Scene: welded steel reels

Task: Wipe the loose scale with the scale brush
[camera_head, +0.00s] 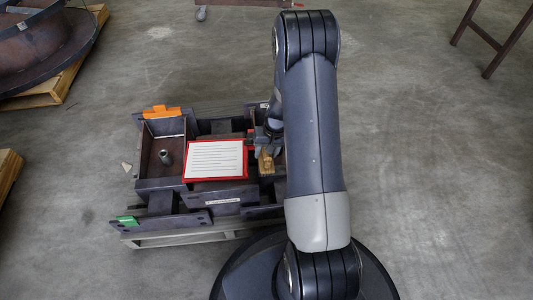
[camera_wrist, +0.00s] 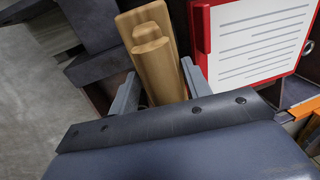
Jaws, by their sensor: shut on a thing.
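My gripper (camera_head: 266,148) is shut on the scale brush (camera_head: 265,163), a pale wooden block. In the wrist view the brush (camera_wrist: 153,50) sits between the two grey fingers of my gripper (camera_wrist: 160,70), with its wooden back and raised grip showing. My gripper holds it over the right part of a dark steel frame (camera_head: 220,198), just right of a red-edged board. The bristles are hidden, and I cannot tell whether they touch the steel. I cannot make out any loose scale.
The red-edged board with a white printed sheet (camera_head: 215,160) lies on the frame; it also shows in the wrist view (camera_wrist: 262,40). A small metal cylinder (camera_head: 165,157) stands in the left compartment. An orange piece (camera_head: 161,112) and a green tag (camera_head: 127,220) mark the frame. Floor right is mostly clear.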

